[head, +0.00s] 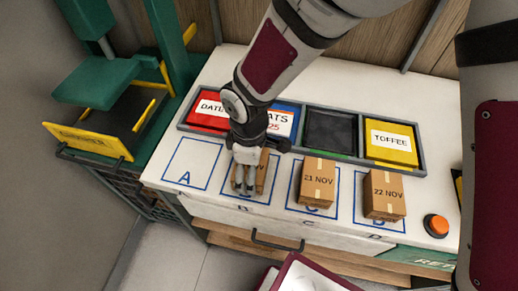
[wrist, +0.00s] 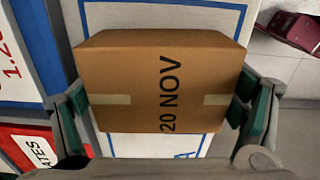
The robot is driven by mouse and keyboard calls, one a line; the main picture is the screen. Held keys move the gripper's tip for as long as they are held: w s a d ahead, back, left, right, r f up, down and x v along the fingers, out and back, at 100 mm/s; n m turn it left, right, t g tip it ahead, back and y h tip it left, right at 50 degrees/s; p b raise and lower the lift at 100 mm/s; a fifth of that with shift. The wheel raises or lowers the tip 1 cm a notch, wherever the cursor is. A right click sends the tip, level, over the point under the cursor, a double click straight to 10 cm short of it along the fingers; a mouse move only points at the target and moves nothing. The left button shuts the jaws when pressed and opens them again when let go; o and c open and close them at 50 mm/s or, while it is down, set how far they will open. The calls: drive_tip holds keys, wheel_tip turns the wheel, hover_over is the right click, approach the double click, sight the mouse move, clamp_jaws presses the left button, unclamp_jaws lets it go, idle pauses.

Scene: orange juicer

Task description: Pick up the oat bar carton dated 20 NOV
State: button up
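The brown carton printed 20 NOV (wrist: 160,82) fills the middle of the wrist view, with pale tape at its two ends. In the head view it (head: 263,172) is mostly hidden behind my gripper (head: 244,184), on the second marked square from the left. In the wrist view my gripper (wrist: 162,108) is open wide, one green-padded finger at each end of the carton. The fingers are very close to its ends; I cannot tell whether they touch. The cartons printed 21 NOV (head: 316,181) and 22 NOV (head: 384,192) stand to the right.
A row of coloured bins lies behind the cartons, including an empty black one (head: 330,131) and a yellow TOFFEE bin (head: 391,143). Square A (head: 192,163) is bare. An orange button (head: 436,224) is at the right. A green machine (head: 100,80) stands left of the bench.

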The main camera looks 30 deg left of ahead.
drive_tip(key=c, duration=0.5)
drive_tip(key=shift+r, duration=0.1)
